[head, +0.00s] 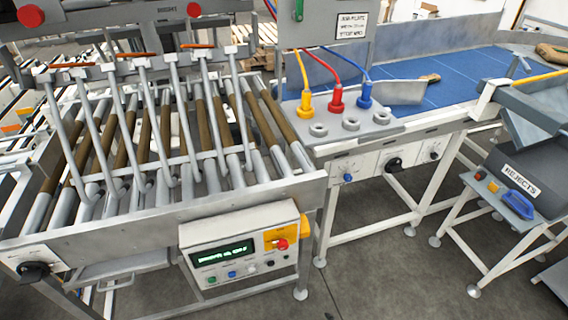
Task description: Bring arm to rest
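Neither of my grippers shows in the head view, and no arm of mine can be made out. A rack of bent grey bars (180,128) reaches over the roller bed (129,139) on the left, with the lower ends hooked among the rollers. A control box (242,251) with a green lit display (222,253), several small buttons and a red knob (281,244) on a yellow plate is fixed to the front of the roller frame. A black rotary knob (34,269) sits at the frame's left corner.
Yellow (306,104), red (336,100) and blue (364,97) plugs with cables stand behind grey ring sockets (351,124). A blue belt (455,85) runs behind. A grey bin marked REJECTS (521,171) is at right.

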